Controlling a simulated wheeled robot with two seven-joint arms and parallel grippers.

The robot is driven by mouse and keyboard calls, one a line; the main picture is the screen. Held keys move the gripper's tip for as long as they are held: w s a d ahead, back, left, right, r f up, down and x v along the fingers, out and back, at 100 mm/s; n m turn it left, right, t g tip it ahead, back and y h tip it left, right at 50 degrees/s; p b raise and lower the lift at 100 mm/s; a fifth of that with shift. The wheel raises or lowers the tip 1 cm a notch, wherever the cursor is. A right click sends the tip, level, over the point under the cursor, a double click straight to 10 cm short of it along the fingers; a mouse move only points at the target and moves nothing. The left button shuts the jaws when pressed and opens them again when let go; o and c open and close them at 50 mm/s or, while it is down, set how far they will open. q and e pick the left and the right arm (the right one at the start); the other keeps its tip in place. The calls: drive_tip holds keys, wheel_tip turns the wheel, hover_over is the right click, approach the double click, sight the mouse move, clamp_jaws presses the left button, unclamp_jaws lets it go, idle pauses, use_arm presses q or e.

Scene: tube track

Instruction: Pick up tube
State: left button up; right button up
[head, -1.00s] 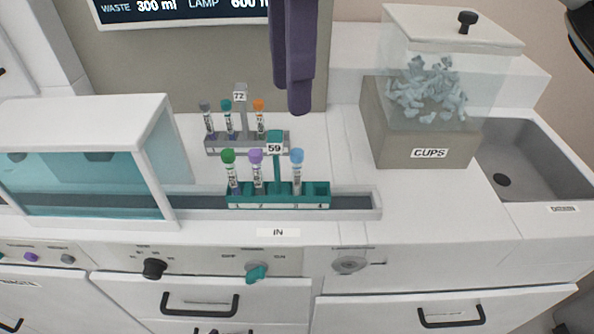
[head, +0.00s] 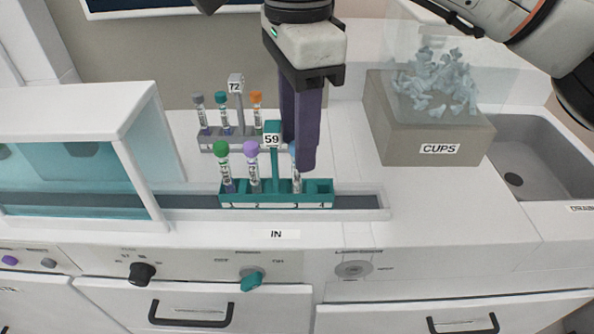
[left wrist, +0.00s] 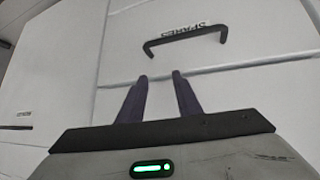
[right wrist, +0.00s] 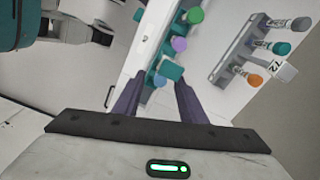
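A teal rack (head: 235,203) marked 59 sits in the track. It holds a green-capped tube (head: 224,165), a purple-capped tube (head: 252,165) and a blue-capped tube (head: 296,176), which is partly hidden behind my right gripper's fingers. My right gripper (head: 306,168) points down above the rack's right part, open. In the right wrist view, the blue cap (right wrist: 159,81) shows between the spread fingertips, beside the teal sign post (right wrist: 171,69); contact cannot be told. My left gripper (left wrist: 160,76) is open and empty, facing a drawer front.
A grey rack (head: 212,146) marked 72 with grey-, teal- and orange-capped tubes stands behind. A clear-sided white housing (head: 75,120) covers the track's left part. A CUPS bin (head: 400,130) and a sink (head: 530,165) are at right. A SPARES drawer handle (left wrist: 185,40) is before my left gripper.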

drive_tip(key=shift+f, duration=0.95)
drive_tip(key=c, duration=0.9)
drive_tip(key=shift+r, duration=0.15)
wheel_tip(320, 180, up, 12)
drive_tip(key=p, duration=0.2)
drive_tip(key=s+d, duration=0.3)
drive_tip(key=d, duration=0.1)
drive_tip(key=s+d+b, duration=0.1)
drive_tip(key=s+d, duration=0.3)
drive_tip(key=d, duration=0.1)
drive_tip(key=s+d+b, duration=0.1)
drive_tip(key=s+d, duration=0.3)
drive_tip(key=d, duration=0.1)
drive_tip(key=shift+s, duration=0.25)
drive_tip(key=shift+a, duration=0.1)
